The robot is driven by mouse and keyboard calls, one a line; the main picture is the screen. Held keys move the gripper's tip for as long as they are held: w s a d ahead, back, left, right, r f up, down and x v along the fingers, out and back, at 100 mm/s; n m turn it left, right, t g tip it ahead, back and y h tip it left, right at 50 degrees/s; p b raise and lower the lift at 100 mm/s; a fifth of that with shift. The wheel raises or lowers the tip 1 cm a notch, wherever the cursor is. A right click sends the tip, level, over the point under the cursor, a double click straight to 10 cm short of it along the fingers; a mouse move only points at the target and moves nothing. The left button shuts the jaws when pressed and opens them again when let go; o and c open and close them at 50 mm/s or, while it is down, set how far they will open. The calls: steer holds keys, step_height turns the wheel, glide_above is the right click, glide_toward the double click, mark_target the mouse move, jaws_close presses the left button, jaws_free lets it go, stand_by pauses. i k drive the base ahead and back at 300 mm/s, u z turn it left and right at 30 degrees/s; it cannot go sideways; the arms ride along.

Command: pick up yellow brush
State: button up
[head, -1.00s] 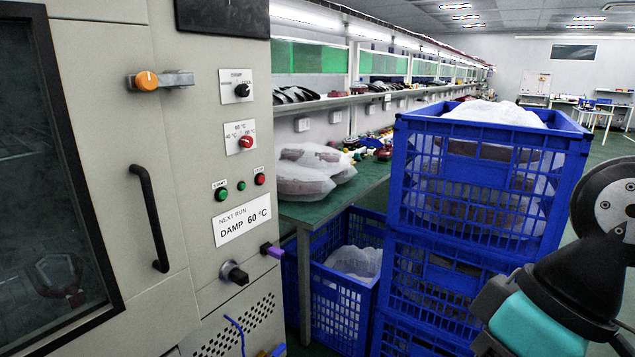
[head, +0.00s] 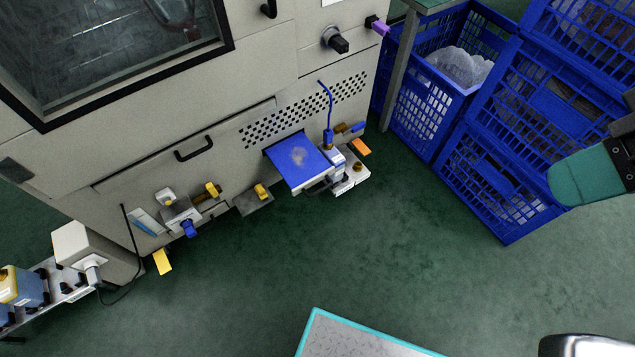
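No brush shape is clear in the head view. A small flat yellow piece (head: 162,261) lies at the foot of the grey machine, at lower left; it may be the yellow brush, but it is too small to tell. Other yellow parts sit on the machine's lower fittings: one yellow handle (head: 213,188) and another yellow handle (head: 261,191).
The grey machine (head: 150,110) fills the upper left. Its blue tray (head: 298,160) juts out low. Blue crates (head: 505,185) stand at right. A rail with a blue and yellow unit (head: 22,284) is at far left. The green floor (head: 240,290) in front is clear.

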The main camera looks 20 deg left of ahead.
mark_target(261, 192)
steer(key=u, duration=1.15)
steer(key=k, duration=0.3)
steer(key=u, duration=0.3)
